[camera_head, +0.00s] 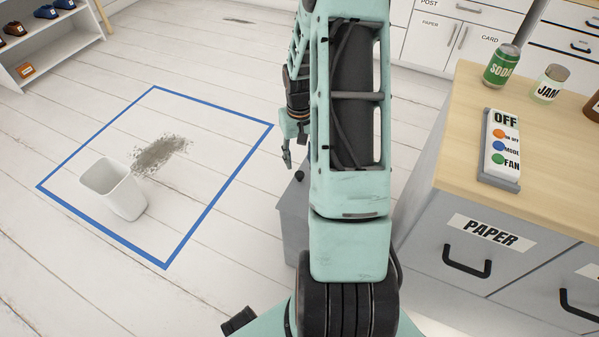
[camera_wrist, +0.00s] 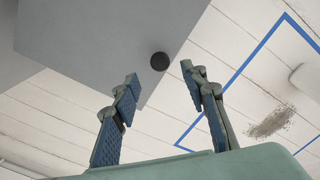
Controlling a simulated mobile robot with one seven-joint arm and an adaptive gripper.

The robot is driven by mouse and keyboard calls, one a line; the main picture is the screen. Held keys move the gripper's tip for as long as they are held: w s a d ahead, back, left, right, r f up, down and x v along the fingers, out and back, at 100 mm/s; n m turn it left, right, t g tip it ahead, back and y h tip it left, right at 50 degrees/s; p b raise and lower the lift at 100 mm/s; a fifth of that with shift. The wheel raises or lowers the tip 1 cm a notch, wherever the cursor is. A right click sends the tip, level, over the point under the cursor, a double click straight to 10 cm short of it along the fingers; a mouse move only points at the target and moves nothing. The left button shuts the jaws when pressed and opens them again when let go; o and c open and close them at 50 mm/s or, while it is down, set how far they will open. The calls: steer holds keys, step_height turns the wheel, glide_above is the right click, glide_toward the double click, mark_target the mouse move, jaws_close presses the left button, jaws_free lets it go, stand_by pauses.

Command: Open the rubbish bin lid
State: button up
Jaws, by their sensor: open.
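The rubbish bin (camera_head: 291,225) is a grey box standing on the floor, largely hidden behind my arm in the head view. Its flat grey lid (camera_wrist: 105,45) fills the upper left of the wrist view and looks shut. A round black knob (camera_wrist: 159,61) sits near one edge of the lid; it also shows in the head view (camera_head: 299,175). My gripper (camera_head: 288,152) is above the bin, fingers pointing down. In the wrist view my gripper (camera_wrist: 160,72) is open and empty, with the knob appearing between and just beyond the fingertips. No contact is visible.
A blue taped square (camera_head: 213,196) on the floor holds a white open bin (camera_head: 116,192) and a grey debris pile (camera_head: 160,152). At right is a desk (camera_head: 470,150) with drawers, a soda can (camera_head: 502,66), a jam jar (camera_head: 551,84) and a button panel (camera_head: 499,150).

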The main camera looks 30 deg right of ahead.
mark_target(300, 174)
step_height(300, 174, down, 7)
steer(key=shift+r+b, duration=0.2)
steer(key=shift+b, duration=0.55)
jaws_close()
